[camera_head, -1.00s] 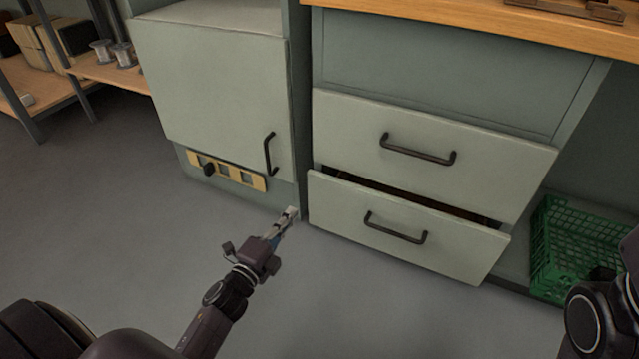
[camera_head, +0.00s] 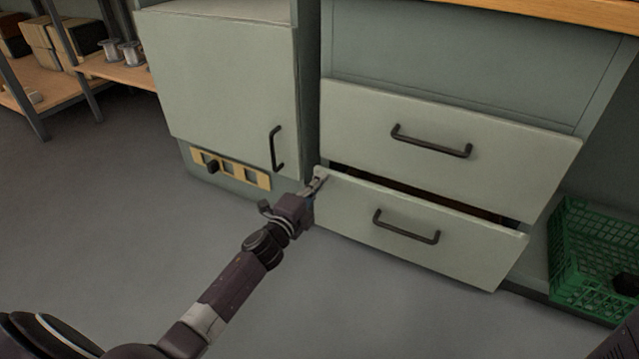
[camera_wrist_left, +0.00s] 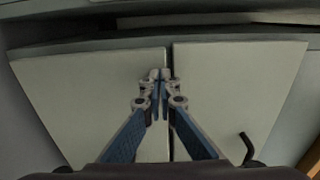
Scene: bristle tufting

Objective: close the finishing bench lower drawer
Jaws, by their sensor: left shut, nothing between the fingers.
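The lower drawer (camera_head: 468,255) of the bench is pulled partly out, with a dark gap above its pale front. Its black bar handle (camera_head: 406,228) is clear of my gripper. My left gripper (camera_head: 318,183) is shut and empty, at the left end of the lower drawer front; I cannot tell whether it touches. In the left wrist view its closed fingertips (camera_wrist_left: 160,74) point at pale panels, with a dark handle (camera_wrist_left: 247,147) at lower right. My right gripper is out of view.
The upper drawer (camera_head: 480,150) sits above the gap. A cabinet door (camera_head: 225,80) with a vertical handle stands to the left. A green crate (camera_head: 592,258) is on the floor at right. Shelves with spools (camera_head: 120,50) are at far left. The floor in front is clear.

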